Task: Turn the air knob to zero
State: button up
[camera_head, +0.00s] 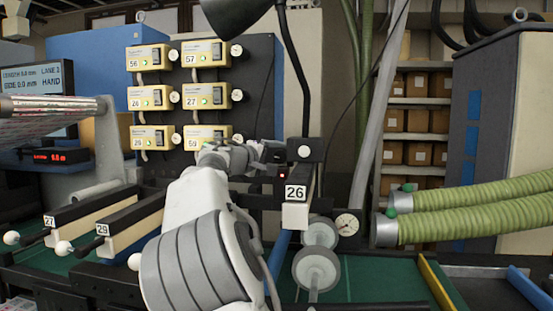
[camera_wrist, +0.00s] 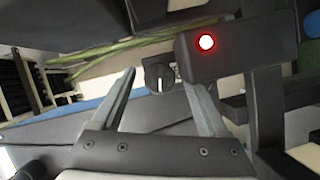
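The air knob (camera_wrist: 158,77) looks like a small dark round knob with a white pointer line, beside a dark block. In the wrist view its pointer runs roughly up and down the picture. My gripper (camera_wrist: 159,80) is open, its two fingers apart on either side of the knob in the picture. I cannot tell how far the fingertips are from it, and I see no clear contact. In the head view my gripper (camera_head: 274,151) is at the station labelled 26 (camera_head: 295,192); the knob cannot be made out there.
A lit red lamp (camera_wrist: 206,42) sits on the dark block close to the knob. A pressure gauge (camera_head: 347,224) and rollers (camera_head: 316,268) are below the station. A black lamp arm (camera_head: 296,75) hangs above it. Green hoses (camera_head: 470,210) run at right.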

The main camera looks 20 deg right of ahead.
jog(key=b+v, duration=0.4)
jog(key=v, duration=1.3)
jog(key=shift+a, duration=0.2)
jog(key=shift+s, duration=0.1)
